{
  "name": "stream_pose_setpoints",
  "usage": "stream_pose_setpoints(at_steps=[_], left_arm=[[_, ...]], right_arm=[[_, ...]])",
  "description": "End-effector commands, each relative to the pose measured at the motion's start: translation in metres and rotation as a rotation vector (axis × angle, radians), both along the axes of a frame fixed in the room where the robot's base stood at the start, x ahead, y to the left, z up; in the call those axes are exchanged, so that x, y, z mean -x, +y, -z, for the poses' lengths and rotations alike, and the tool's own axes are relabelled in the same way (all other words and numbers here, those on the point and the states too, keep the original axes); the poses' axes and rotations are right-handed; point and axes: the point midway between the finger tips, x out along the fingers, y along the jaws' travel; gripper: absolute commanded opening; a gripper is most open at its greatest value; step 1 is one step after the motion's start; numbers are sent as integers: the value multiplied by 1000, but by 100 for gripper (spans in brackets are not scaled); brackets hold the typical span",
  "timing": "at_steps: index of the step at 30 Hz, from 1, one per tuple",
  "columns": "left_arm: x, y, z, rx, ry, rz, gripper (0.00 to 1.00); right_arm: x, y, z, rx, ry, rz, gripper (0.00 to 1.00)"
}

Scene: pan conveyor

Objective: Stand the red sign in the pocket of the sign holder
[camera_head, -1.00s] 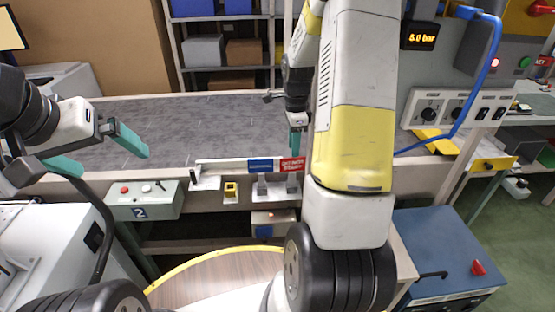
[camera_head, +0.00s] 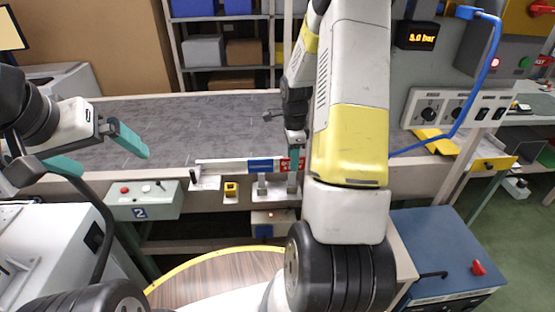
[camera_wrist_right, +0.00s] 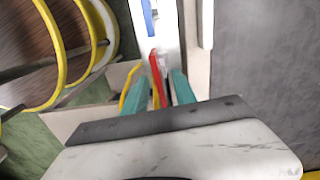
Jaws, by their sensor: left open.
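The red sign (camera_head: 301,164) with white lettering stands upright at the front edge of the conveyor, right of a blue sign (camera_head: 260,165). In the right wrist view the red sign (camera_wrist_right: 157,72) shows edge-on between my fingers. My right gripper (camera_head: 293,165) points down at the red sign, one finger covering part of its face. Its teal fingers (camera_wrist_right: 159,92) are apart, one on each side, with gaps visible. My left gripper (camera_head: 98,157) is open and empty at the left. A small yellow block-like piece (camera_head: 231,189) sits on a pale plate; I cannot tell whether it is the sign holder.
The grey conveyor bed (camera_head: 170,130) behind the signs is clear. A control box (camera_head: 143,200) marked 2 is at the front left. A pale bracket (camera_head: 205,180) stands left of the yellow piece. A switch panel (camera_head: 457,107) with a blue cable is at the right.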

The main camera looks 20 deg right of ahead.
Motion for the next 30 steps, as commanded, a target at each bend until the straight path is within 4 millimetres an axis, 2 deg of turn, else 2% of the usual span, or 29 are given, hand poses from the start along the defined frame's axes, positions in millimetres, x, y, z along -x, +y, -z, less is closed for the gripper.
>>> stream_pose_setpoints(at_steps=[12, 13, 18, 30], left_arm=[[0, 0, 0, 0, 0, 0, 100], [0, 0, 0, 0, 0, 0, 100], [0, 0, 0, 0, 0, 0, 100], [0, 0, 0, 0, 0, 0, 100]], right_arm=[[0, 0, 3, 0, 0, -1, 33], [0, 0, 3, 0, 0, -1, 31], [0, 0, 3, 0, 0, -1, 0], [0, 0, 3, 0, 0, -1, 0]])
